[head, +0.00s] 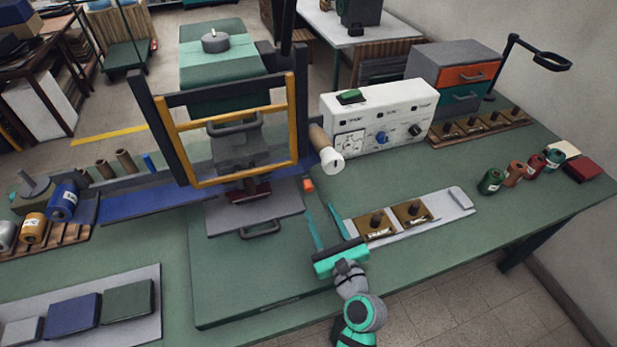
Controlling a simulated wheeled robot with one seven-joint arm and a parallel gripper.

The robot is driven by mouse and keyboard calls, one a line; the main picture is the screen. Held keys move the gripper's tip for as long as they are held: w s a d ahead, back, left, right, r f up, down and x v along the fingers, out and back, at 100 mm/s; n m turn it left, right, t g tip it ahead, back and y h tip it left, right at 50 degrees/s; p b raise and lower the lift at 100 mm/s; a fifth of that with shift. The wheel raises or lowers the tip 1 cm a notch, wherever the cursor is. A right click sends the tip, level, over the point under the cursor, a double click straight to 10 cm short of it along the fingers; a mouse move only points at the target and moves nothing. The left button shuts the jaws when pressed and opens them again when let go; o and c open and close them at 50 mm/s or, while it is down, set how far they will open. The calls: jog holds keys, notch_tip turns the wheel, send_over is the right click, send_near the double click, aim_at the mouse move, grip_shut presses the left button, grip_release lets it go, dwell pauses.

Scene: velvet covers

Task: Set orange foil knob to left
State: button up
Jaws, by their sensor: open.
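A small orange block-like knob (308,185) shows at the right side of the press, just below the foil roll. It is the only small orange knob that I can make out, and which way it is set is too small to tell. My gripper (320,206) is open and empty. Its two long teal fingers point away from me, toward the press. The fingertips are just in front of and slightly right of the orange knob in the picture. I cannot tell whether a finger touches it.
The press (232,130) with its yellow-edged frame stands left of the knob. A brown and white foil roll (331,160) juts out above it. A white control box (372,113) stands behind on the right. A tray (455,205) with two brass stamps lies right of my fingers.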

aim_at(309, 190)
jog(key=x, duration=1.1)
jog(key=shift+f, duration=0.1)
jog(key=shift+s, duration=0.1)
grip_shut()
